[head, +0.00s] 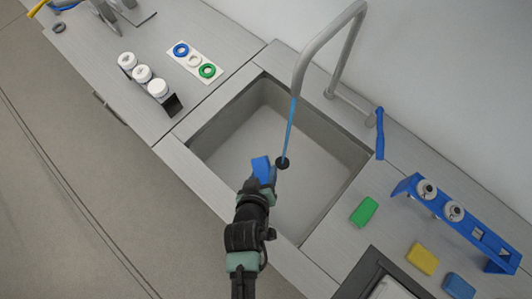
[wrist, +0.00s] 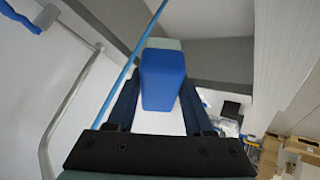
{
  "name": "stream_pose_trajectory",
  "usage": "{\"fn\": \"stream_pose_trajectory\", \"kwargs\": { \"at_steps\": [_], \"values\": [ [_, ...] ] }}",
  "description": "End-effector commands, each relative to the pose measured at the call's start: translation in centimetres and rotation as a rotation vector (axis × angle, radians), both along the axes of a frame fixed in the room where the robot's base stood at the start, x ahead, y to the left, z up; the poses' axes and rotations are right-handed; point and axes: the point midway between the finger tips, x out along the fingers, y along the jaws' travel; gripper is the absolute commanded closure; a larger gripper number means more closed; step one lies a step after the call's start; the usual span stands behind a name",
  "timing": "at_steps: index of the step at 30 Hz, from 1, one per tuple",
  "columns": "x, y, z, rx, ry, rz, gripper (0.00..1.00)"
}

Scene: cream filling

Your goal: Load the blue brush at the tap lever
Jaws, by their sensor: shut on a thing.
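My gripper (head: 268,178) is shut on a blue block-shaped brush (head: 261,166) over the sink. In the wrist view the brush (wrist: 163,78) sits between the two fingers (wrist: 160,105), with a grey-green strip at its far end. The tap (head: 325,42) arches over the sink, and a thin blue water stream (head: 289,125) falls from its spout. In the head view the stream passes just right of the brush; I cannot tell whether they touch. The blue tap lever (head: 380,134) is at the sink's right back corner, apart from my gripper.
The sink (head: 230,108) has a dark round drain (head: 282,163). Green (head: 364,211), yellow (head: 423,258) and blue (head: 458,286) blocks lie on the right counter by a blue rack (head: 465,225). White-topped jars (head: 142,74) and a card with coloured rings (head: 194,61) are at left.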

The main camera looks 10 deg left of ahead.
Motion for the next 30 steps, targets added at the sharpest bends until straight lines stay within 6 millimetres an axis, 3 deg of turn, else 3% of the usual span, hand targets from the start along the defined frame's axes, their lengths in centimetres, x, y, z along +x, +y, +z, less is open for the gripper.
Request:
{"fn": "stream_pose_trajectory", "kwargs": {
  "at_steps": [30],
  "values": [
    [8.8, -4.7, -2.1, 0.002, -0.002, -0.002, 1.00]
  ]
}}
